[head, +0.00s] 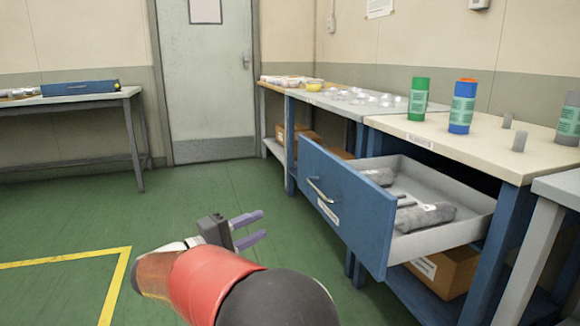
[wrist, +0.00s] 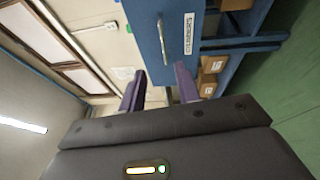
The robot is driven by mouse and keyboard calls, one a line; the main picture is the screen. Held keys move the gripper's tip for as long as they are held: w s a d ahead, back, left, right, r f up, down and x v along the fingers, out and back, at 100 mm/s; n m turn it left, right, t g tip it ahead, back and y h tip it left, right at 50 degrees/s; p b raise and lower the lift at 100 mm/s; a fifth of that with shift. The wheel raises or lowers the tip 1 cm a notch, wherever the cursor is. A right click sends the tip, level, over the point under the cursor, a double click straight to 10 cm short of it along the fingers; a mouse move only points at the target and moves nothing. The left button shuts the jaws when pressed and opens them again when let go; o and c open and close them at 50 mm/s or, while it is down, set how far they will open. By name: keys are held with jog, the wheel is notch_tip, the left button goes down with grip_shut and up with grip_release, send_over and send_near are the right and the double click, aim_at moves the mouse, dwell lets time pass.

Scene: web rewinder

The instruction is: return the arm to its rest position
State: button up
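My gripper (head: 250,229) is in the lower middle of the head view, held in the air in front of the open drawer. Its two purple fingers point right and stand apart with nothing between them. The wrist view shows the same gripper (wrist: 158,90) with its fingers apart, and the blue drawer front (wrist: 180,40) beyond them. My red and black arm fills the bottom of the head view. In the head view, the gripper is left of the drawer front (head: 345,208) and does not appear to touch it.
The pulled-out drawer (head: 455,233) holds grey wrapped items. A green canister (head: 418,100) and a blue canister (head: 462,107) stand on the bench above. Cardboard boxes (head: 445,270) sit below. Green floor (head: 200,200) is open at left, before a door (head: 205,75).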

jog(key=s+d+r+m+g+y+p, duration=0.1)
jog(key=s+d+m+g+y+p, duration=0.25)
jog(key=d, duration=0.75)
jog(key=s+d+n+g+y+p, duration=0.15)
jog(key=s+d+g, duration=0.35)
jog(key=d, duration=0.6)
jog(key=s+d+m+t+y+p, duration=0.1)
jog(key=s+m+y+p, duration=0.3)
jog(key=s+y, duration=0.6)
jog(key=s+m+t, duration=0.1)
jog(key=s+m, duration=0.1)
jog(key=s, duration=0.6)
jog(key=shift+d+f+m, duration=0.15)
jog(key=shift+f+m, duration=0.1)
jog(key=shift+m, duration=0.05)
jog(key=shift+w+d+t, duration=0.1)
jog(key=shift+t, duration=0.15)
